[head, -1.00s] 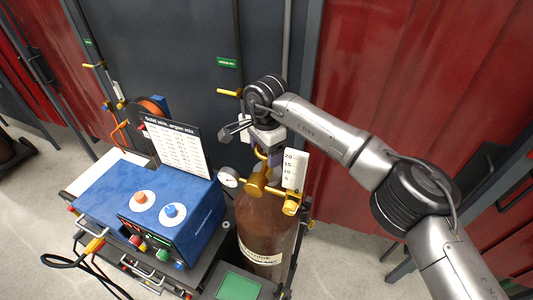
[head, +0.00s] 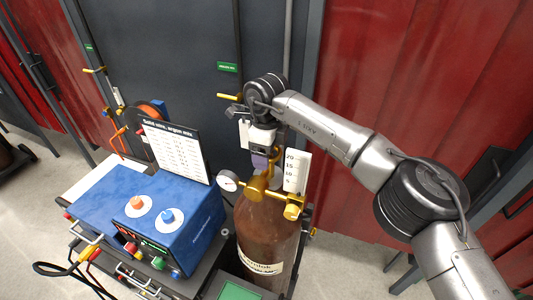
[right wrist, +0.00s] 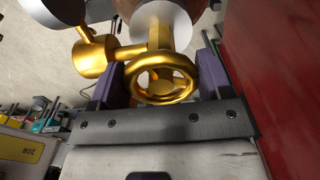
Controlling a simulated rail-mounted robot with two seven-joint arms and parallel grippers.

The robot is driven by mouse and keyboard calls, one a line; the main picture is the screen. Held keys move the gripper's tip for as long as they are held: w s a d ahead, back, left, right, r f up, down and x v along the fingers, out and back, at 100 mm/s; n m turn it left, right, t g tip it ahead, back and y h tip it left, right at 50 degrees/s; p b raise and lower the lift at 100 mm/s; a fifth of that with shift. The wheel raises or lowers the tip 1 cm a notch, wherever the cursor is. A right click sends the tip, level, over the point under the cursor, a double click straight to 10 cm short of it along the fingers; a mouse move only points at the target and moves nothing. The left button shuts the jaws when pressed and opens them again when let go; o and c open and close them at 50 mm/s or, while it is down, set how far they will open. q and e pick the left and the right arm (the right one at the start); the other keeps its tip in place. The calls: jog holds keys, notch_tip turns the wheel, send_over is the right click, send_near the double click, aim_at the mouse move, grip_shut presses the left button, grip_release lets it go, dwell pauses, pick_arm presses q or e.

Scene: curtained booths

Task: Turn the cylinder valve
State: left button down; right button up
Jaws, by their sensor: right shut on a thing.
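A brown gas cylinder (head: 268,228) stands upright beside the welding cart. Its brass valve (head: 259,187) and regulator sit on top, with a round gauge (head: 228,181) on the left. The gold valve handwheel (right wrist: 166,98) is large in the right wrist view. My right gripper (head: 262,160) comes down on the valve from above. In the wrist view its two purple fingers (right wrist: 162,78) lie on either side of the handwheel and are shut on it. The handwheel is mostly hidden in the head view. My left gripper is in no view.
A blue welding machine (head: 185,213) on a cart stands left of the cylinder, with a printed sign board (head: 180,147) behind it. A white flow scale (head: 297,171) rises right of the valve. Red curtains (head: 400,80) and a dark panel (head: 160,60) stand behind.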

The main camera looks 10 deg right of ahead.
jog(key=m+b, duration=0.1)
jog(key=m, duration=0.4)
jog(key=shift+m, duration=0.3)
jog(key=m+b, duration=0.1)
jog(key=m, duration=0.4)
jog(key=shift+w+d, duration=0.1)
jog(key=shift+d, duration=0.05)
jog(key=m+b, duration=0.2)
jog(key=m, duration=0.3)
jog(key=shift+d+m, duration=0.1)
jog(key=shift+m, duration=0.3)
jog(key=shift+r+m+b, duration=0.1)
jog(key=shift+m+b, duration=0.6)
jog(key=shift+m, duration=1.6)
jog(key=shift+d, duration=0.1)
jog(key=o, duration=0.9)
